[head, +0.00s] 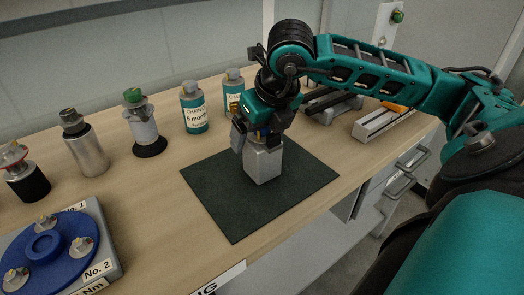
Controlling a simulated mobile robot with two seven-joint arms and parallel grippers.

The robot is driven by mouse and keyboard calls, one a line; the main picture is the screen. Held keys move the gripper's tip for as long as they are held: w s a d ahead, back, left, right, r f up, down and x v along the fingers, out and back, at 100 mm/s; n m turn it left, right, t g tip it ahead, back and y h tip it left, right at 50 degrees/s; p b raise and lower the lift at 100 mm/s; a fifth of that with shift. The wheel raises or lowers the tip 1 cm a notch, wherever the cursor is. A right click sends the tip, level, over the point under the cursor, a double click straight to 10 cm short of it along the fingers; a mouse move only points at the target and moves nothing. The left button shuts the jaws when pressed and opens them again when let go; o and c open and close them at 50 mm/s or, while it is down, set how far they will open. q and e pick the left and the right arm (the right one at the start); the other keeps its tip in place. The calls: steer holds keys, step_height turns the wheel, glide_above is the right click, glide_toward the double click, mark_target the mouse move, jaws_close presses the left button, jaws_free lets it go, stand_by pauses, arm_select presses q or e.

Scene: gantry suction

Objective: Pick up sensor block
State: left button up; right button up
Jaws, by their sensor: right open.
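The sensor block (263,165) is a light grey box standing upright on a dark green mat (222,207) on the wooden bench. My right gripper (258,143) comes down from above at the block's top, with its fingers around or just over the upper part. The jaws are open. I cannot tell whether a finger touches the block. The gripper hides the block's top and part of its upper side. My left gripper is not in view.
A blue round fixture (48,250) is at the front left. A grey rail-like part (378,122) lies at the right. The mat around the block is clear.

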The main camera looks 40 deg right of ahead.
jaws_close()
stand_by(0.8)
steer(key=shift+r, duration=0.15)
